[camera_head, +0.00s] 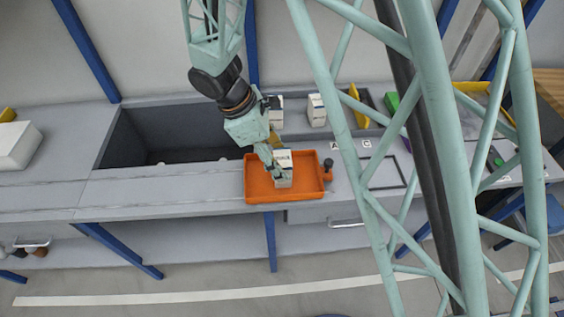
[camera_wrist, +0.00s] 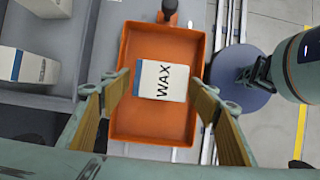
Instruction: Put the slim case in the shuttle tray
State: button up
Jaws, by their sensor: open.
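A white case with a blue edge stripe and the word WAX (camera_wrist: 162,81) is inside the orange shuttle tray (camera_wrist: 162,133). In the head view the case (camera_head: 284,159) is near the middle of the tray (camera_head: 258,190), partly hidden by my fingers. My gripper (camera_head: 279,172) is over the tray at the case. In the wrist view my gripper (camera_wrist: 160,92) is open, with one finger on each side of the case and a visible gap to it. I cannot tell whether the fingertips reach down beside it.
Other white boxes stand behind the tray, one at the back (camera_head: 317,110) and one at the wrist view's left (camera_wrist: 27,68). A dark recess (camera_head: 165,135) lies left of the tray. A dark knob (camera_head: 328,163) is at the tray's right edge. Bench left of the tray is clear.

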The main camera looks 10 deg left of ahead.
jog(key=p+v, duration=0.1)
jog(key=v, duration=0.8)
jog(key=shift+r+p, duration=0.2)
jog(key=shift+p, duration=0.1)
dwell(0.5)
